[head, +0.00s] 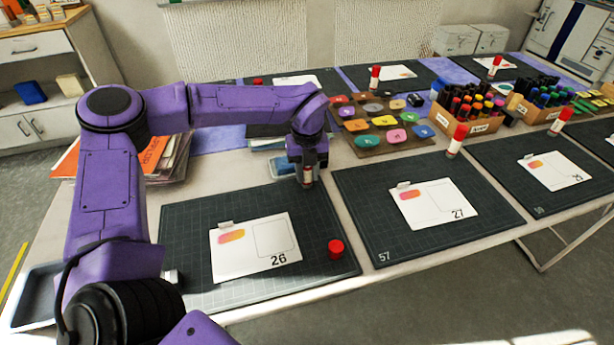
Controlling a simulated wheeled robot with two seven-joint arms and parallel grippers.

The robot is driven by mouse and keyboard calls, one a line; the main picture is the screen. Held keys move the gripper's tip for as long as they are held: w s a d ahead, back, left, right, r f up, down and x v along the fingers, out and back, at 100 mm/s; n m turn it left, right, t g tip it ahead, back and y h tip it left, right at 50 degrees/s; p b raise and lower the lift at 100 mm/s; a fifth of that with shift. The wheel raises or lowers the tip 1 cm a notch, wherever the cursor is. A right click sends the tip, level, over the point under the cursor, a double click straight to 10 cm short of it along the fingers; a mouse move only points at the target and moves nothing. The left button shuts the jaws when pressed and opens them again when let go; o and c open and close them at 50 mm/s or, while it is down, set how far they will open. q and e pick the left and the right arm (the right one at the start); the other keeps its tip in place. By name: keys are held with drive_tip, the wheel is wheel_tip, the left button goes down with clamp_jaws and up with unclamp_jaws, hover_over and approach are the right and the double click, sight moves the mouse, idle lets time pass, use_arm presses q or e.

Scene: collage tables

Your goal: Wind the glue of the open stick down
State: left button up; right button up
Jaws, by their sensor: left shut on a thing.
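My left gripper (307,160) points down over the back right part of the nearest dark mat and is shut on the open glue stick (308,176). The stick stands upright below the fingers; its upper part is hidden by them, so I cannot see how far the glue sticks out. A red cap (336,249) stands by itself on the mat, to the right of the card numbered 26 (255,245). My right gripper is not in view.
Another glue stick with a red cap (458,139) stands behind the mat with card 27 (434,204). A wooden box of markers (469,129) and a board of coloured pieces (375,147) lie farther back. Paper folders (165,157) are stacked behind my left arm.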

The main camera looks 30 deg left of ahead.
use_arm(q)
drive_tip(key=n+b, duration=0.2)
drive_tip(key=shift+f+n, duration=0.25)
drive_tip(key=shift+n, duration=0.15)
drive_tip(key=shift+r+n, duration=0.2)
drive_tip(key=shift+n, duration=0.4)
drive_tip(key=shift+f+n+b, duration=0.25)
drive_tip(key=shift+n+b, duration=0.55)
drive_tip(key=shift+b, duration=0.25)
drive_tip(key=shift+n+b, duration=0.35)
drive_tip(key=shift+n, duration=0.15)
drive_tip(key=shift+r+n, duration=0.25)
drive_tip(key=shift+n, duration=0.25)
drive_tip(key=o, duration=1.1)
